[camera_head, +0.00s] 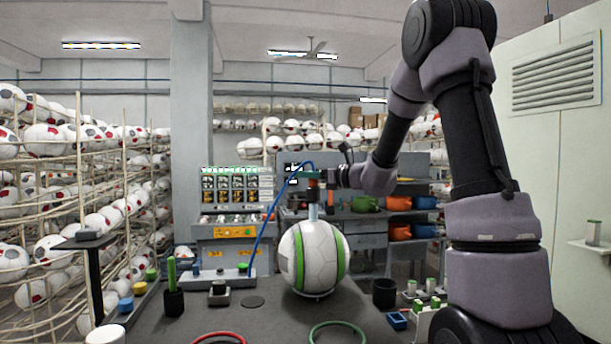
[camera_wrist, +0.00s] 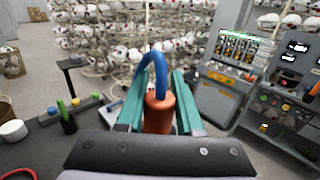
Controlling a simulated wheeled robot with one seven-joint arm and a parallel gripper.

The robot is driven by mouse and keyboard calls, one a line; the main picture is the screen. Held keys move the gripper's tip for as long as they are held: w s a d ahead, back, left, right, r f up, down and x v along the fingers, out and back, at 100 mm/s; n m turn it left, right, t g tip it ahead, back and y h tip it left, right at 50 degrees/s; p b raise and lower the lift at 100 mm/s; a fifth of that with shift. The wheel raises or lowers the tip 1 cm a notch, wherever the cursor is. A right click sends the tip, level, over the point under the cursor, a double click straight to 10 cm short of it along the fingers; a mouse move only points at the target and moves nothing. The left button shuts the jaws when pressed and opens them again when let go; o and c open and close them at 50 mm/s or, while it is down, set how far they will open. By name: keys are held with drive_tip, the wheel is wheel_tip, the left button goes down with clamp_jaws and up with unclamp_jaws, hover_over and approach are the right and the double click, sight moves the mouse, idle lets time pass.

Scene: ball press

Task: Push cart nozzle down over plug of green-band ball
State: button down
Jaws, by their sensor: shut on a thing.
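The green-band ball (camera_head: 318,262), white with green bands, sits on the grey table in the middle of the head view. My gripper (camera_head: 320,180) is above its top. It is shut on the orange nozzle (camera_wrist: 158,114), which stands between my teal fingers (camera_wrist: 157,105) in the wrist view. A blue hose (camera_head: 262,235) arches from the nozzle's top down to the left; it also shows in the wrist view (camera_wrist: 153,60). A pale tip (camera_head: 312,212) below the nozzle reaches the ball's top. I cannot tell if it touches. The plug is not visible, and the wrist view does not show the ball.
A grey console (camera_head: 232,232) stands behind the ball. A black cup (camera_head: 384,293) is right of it, and a green-topped stick in a black holder (camera_head: 173,300) is left. Red (camera_head: 218,339) and green (camera_head: 337,324) rings lie in front. Ball racks (camera_head: 60,200) fill the left.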

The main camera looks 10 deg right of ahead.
drive_tip(key=shift+f, duration=2.1)
drive_tip(key=shift+c, duration=2.4)
unclamp_jaws()
drive_tip(key=v, duration=1)
drive_tip(key=shift+s+d, duration=0.25)
drive_tip(key=shift+s, duration=0.05)
drive_tip(key=s+a+n+g+h, duration=0.1)
drive_tip(key=s+a+n+g, duration=0.3)
drive_tip(key=s+n, duration=0.4)
drive_tip(key=s+a+n+g+h, duration=0.1)
drive_tip(key=s+a+n+g, duration=0.35)
drive_tip(key=s, duration=0.55)
drive_tip(key=s+d+n+t+h, duration=0.3)
drive_tip(key=s+d+n+h, duration=0.5)
drive_tip(key=s+n, duration=0.1)
drive_tip(key=shift+s+d+r+n+h, duration=0.3)
drive_tip(key=shift+d+n+h, duration=0.1)
drive_tip(key=shift+n, duration=0.35)
